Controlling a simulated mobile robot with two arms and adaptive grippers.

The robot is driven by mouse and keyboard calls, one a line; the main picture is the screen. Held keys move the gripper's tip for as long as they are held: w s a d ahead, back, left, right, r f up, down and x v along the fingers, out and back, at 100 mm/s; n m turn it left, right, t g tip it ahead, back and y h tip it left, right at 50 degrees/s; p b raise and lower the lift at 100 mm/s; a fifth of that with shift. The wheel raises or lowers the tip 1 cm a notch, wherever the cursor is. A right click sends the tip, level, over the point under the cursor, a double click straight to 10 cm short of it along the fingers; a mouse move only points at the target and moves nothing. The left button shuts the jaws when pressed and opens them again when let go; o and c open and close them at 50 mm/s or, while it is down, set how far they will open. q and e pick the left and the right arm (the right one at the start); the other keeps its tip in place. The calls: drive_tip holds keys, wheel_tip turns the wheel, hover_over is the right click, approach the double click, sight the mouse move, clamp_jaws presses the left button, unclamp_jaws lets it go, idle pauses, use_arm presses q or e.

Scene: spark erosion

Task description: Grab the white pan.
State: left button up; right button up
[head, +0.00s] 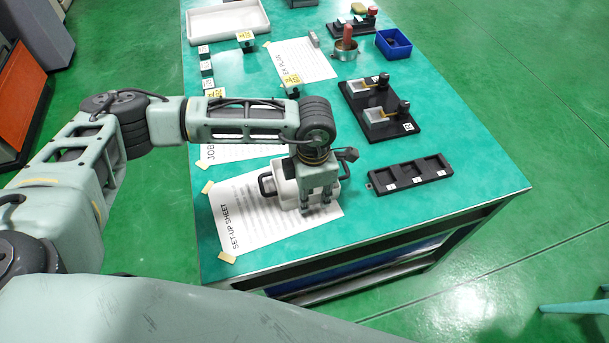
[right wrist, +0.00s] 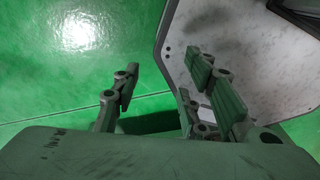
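The white pan (head: 285,191) with dark handles sits on the set-up sheet near the front of the teal table. My left gripper (head: 317,205) points down at the pan's right part and hides much of it. Its two fingers show side by side at the pan, but I cannot tell whether they are spread or closed on its wall. My right gripper (right wrist: 165,78) shows in the right wrist view with its fingers wide apart and nothing between them. Green floor and a pale panel lie behind it.
A black tray with three pockets (head: 374,188) lies right of the pan. A white tray (head: 264,31) is at the far left. The table's front right corner is clear.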

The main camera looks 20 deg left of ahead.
use_arm(q)
drive_tip(key=shift+s+f, duration=0.1)
drive_tip(key=c, duration=0.6)
clamp_jaws()
use_arm(e)
drive_tip(key=shift+w+d, duration=0.15)
drive_tip(key=shift+w, duration=0.4)
